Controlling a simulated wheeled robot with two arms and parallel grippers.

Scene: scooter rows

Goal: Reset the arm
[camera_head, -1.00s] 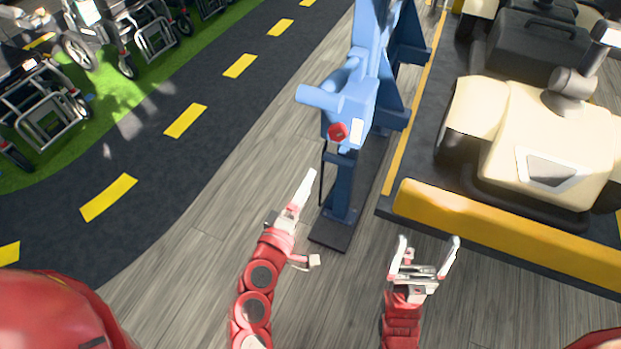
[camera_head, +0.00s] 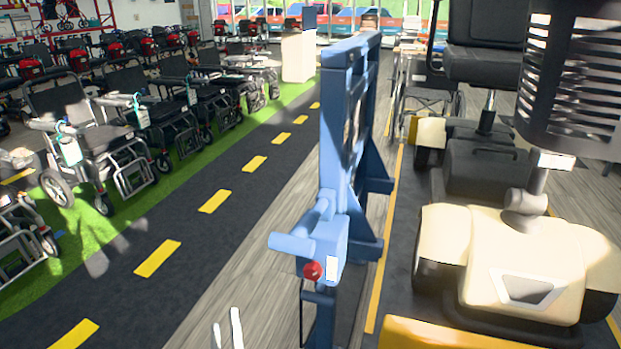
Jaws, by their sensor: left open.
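My left gripper (camera_head: 228,330) shows only at the bottom edge of the head view, as two pale fingers with a gap between them. It is open, with nothing seen between the fingers. It is over the wood floor, to the left of and apart from the blue stand (camera_head: 335,165). The rest of my left arm is below the picture. My right gripper is out of the picture.
The blue stand has a red knob (camera_head: 313,271). A cream scooter (camera_head: 505,255) stands on a dark platform with a yellow front edge (camera_head: 440,335). Wheelchairs (camera_head: 95,140) line the green strip at left. The dark path with yellow dashes (camera_head: 158,258) is clear.

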